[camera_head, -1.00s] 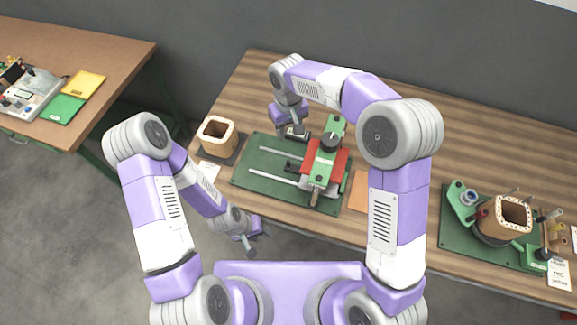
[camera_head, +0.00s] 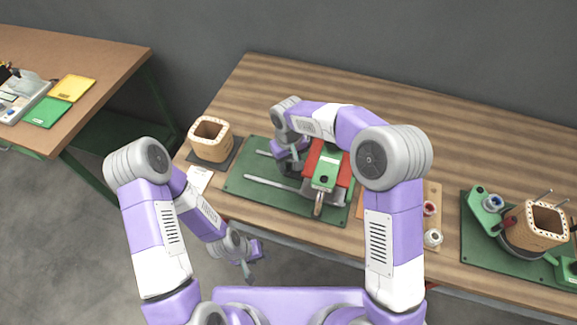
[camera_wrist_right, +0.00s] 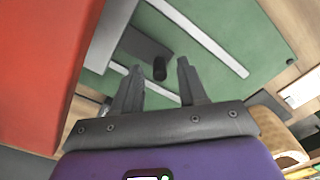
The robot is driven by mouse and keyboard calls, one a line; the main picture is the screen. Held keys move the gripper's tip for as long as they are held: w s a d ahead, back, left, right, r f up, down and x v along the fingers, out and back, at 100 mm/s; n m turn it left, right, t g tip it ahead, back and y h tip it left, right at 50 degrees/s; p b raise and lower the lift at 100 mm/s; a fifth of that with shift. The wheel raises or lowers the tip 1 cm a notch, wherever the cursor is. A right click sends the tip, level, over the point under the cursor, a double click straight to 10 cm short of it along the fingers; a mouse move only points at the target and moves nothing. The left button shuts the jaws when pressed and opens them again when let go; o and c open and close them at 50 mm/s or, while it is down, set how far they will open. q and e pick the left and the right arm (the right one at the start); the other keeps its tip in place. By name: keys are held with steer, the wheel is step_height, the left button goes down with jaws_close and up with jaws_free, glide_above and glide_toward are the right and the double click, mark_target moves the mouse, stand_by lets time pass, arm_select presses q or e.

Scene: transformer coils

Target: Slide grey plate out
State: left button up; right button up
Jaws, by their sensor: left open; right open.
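The grey plate (camera_wrist_right: 146,46) shows in the right wrist view as a dark grey flat piece, with a short dark knob (camera_wrist_right: 159,68) near its lower end. My right gripper (camera_wrist_right: 160,74) is open, its fingers on either side of the knob in the picture; contact cannot be told. In the head view, my right gripper (camera_head: 291,164) is low over the green base (camera_head: 238,185) of the fixture, left of the red block (camera_head: 341,170). The arm hides the plate there. My left gripper (camera_head: 250,272) is open and empty, off the table's front edge.
The fixture has pale rails (camera_head: 268,188) and a green clamp (camera_head: 326,172) over the red block. A wooden coil former (camera_head: 211,139) stands at left. Another coil assembly (camera_head: 536,225) stands at right on a green board. The table's back strip is clear.

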steer(key=shift+f, duration=0.75)
jaws_close()
